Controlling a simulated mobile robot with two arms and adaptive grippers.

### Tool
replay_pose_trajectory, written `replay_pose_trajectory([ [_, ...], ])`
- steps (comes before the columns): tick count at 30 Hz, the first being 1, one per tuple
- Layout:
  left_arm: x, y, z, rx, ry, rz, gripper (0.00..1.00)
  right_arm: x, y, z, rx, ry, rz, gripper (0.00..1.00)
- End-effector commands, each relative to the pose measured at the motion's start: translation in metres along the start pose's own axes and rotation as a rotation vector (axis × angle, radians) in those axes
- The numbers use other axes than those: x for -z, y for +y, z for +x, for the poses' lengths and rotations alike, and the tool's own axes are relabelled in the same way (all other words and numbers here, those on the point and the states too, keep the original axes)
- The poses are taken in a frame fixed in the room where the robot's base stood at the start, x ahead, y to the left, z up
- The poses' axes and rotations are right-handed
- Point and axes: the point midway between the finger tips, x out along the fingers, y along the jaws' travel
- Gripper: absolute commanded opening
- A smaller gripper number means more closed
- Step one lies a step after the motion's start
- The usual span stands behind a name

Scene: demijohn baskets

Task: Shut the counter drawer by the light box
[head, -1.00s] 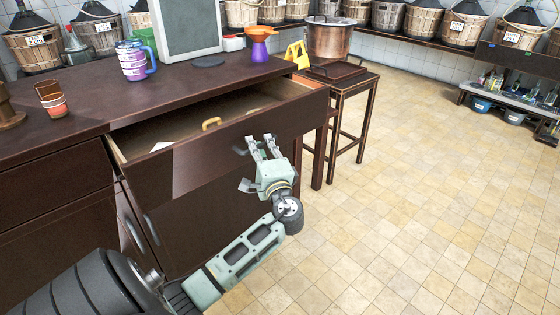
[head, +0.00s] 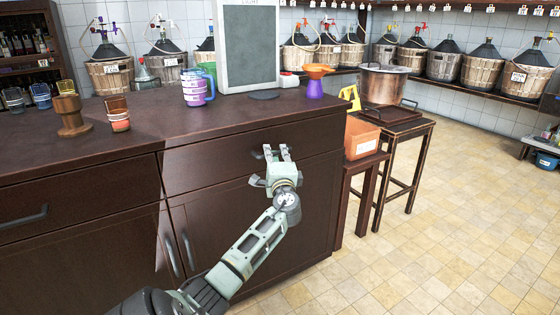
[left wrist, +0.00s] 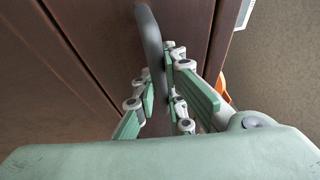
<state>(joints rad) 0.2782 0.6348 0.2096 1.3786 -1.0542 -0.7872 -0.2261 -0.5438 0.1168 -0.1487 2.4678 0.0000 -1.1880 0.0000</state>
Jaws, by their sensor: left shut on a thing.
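The counter drawer (head: 215,166) is a dark brown front under the counter top, below the light box (head: 250,48), a grey panel in a pale frame. No open gap shows above the drawer front; it looks flush with the counter. My left gripper (head: 276,150) is at the drawer front, shut on its handle. In the left wrist view the curved grey drawer handle (left wrist: 150,38) passes between the fingers of my left gripper (left wrist: 163,88). The fingers hide part of the handle in the head view. My right gripper is not in view.
On the counter top (head: 150,128) stand a purple mug (head: 197,88), an orange and purple funnel (head: 315,82), small pots and a wooden stand (head: 70,115). A stool with a copper pot (head: 384,82) and an orange box (head: 364,138) are to the right.

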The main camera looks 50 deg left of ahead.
Motion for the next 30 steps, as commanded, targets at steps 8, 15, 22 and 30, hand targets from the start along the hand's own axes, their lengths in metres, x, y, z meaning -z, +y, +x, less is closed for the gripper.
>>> replay_pose_trajectory([
  [8,0.0,0.002,-0.001,-0.002,-0.002,0.005,0.21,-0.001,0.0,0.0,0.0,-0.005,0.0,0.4],
  [15,0.0,0.001,-0.001,-0.001,0.0,0.003,0.3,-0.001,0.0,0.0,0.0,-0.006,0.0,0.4],
  [22,0.001,0.001,-0.005,-0.001,0.001,0.002,0.3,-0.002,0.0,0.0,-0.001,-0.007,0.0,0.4],
  [30,0.002,0.002,-0.048,-0.003,0.004,0.0,0.3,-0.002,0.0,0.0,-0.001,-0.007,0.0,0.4],
])
